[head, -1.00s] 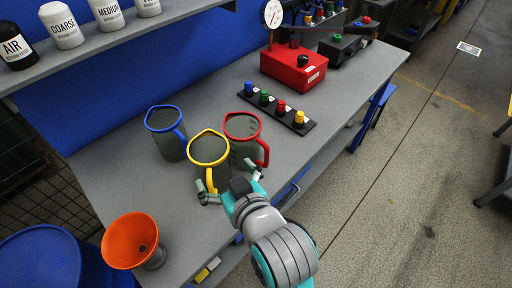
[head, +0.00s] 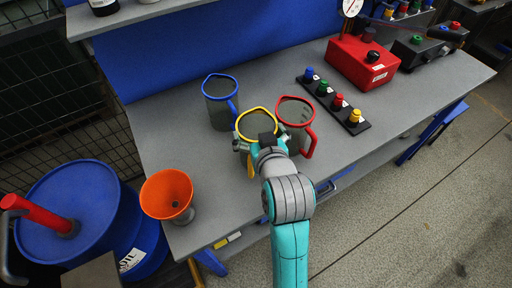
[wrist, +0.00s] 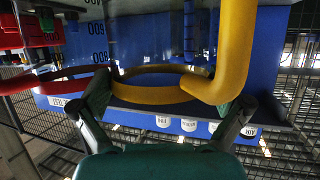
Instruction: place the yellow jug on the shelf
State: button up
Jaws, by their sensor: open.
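The yellow jug (head: 257,112), clear-walled with a yellow rim and handle, stands on the grey workbench between the blue jug and the red jug. My gripper (head: 254,146) is at its near side and hides part of its body. In the wrist view the jug's yellow rim (wrist: 150,94) spans the gap between the open fingers of my gripper (wrist: 172,98), and its thick handle (wrist: 236,45) rises by the right finger. I cannot tell whether a finger touches it. The shelf (head: 150,14) is above the bench at the back left.
The blue jug (head: 216,110) and the red jug (head: 293,127) stand close on either side. An orange funnel (head: 167,190) is at the bench's left front. A strip of coloured knobs (head: 333,102) and a red gauge box (head: 362,65) lie to the right. A blue drum (head: 85,215) stands at left.

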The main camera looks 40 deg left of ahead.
jog(key=shift+w+a+f, duration=0.15)
jog(key=shift+w+a, duration=0.15)
jog(key=shift+a, duration=0.05)
jog(key=c, duration=1.4)
